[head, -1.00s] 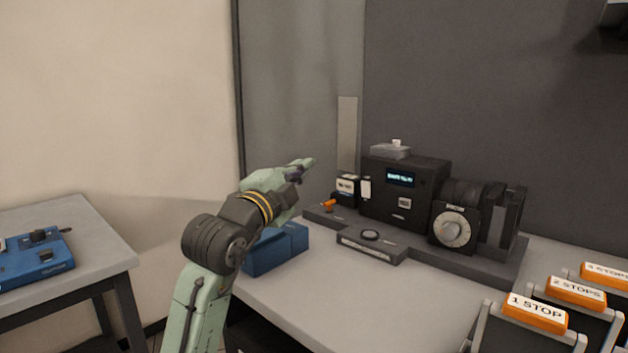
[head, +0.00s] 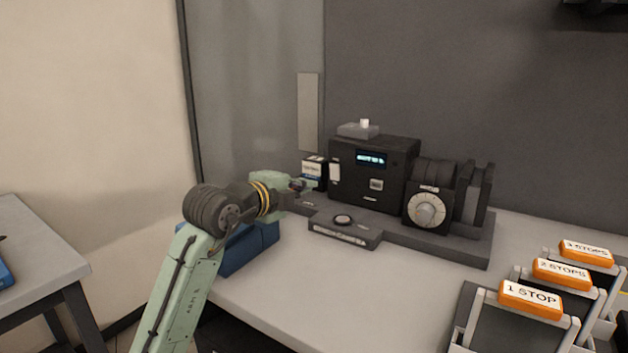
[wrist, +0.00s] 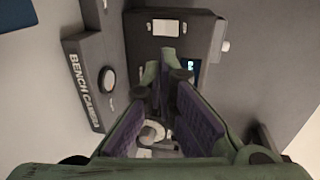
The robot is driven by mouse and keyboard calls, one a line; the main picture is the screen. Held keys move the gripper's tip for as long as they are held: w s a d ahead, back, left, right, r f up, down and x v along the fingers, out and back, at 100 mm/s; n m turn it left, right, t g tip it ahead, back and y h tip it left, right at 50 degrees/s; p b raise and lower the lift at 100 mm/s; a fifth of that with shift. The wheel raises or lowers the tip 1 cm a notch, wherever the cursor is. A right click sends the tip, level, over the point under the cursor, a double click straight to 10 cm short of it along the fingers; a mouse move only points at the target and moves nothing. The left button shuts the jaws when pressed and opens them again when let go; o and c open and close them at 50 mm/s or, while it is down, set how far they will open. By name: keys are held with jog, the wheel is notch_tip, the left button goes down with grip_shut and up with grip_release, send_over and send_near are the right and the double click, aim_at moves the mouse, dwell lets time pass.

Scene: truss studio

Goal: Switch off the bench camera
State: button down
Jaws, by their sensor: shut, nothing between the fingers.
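The bench camera (head: 343,178) is a black box with a lit blue display (head: 371,158), a lens bellows and a white-faced dial (head: 427,209), on a long grey base (head: 450,245). A round button (head: 343,219) sits on the base's front block. In the wrist view the base label reads BENCH CAMERA (wrist: 84,88), and the button (wrist: 108,81) shows beside it. My gripper (head: 306,184) is shut and empty at the camera's left end, by a small white-labelled box (head: 313,170). The orange piece at that end is hidden now. I cannot tell whether my gripper touches anything.
A blue box (head: 262,245) stands under my arm at the bench's left edge. Orange-topped holders, including 1 STOP (head: 531,298), stand at the front right. The bench front (head: 350,295) is clear. Another table (head: 40,245) is at the left.

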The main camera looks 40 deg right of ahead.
aim_at(338, 170)
jog(key=p+x, duration=0.1)
jog(key=x, duration=0.3)
jog(key=p+x, duration=0.1)
jog(key=x, duration=0.3)
jog(key=r+p+x, duration=0.1)
jog(key=p+x, duration=0.1)
jog(key=x, duration=0.2)
jog(key=shift+w+d, duration=0.2)
jog(key=shift+d, duration=0.2)
jog(key=shift+w+d+r, duration=0.2)
jog(key=shift+d+r, duration=0.1)
jog(key=shift+d, duration=0.15)
jog(key=shift+s+a, duration=0.1)
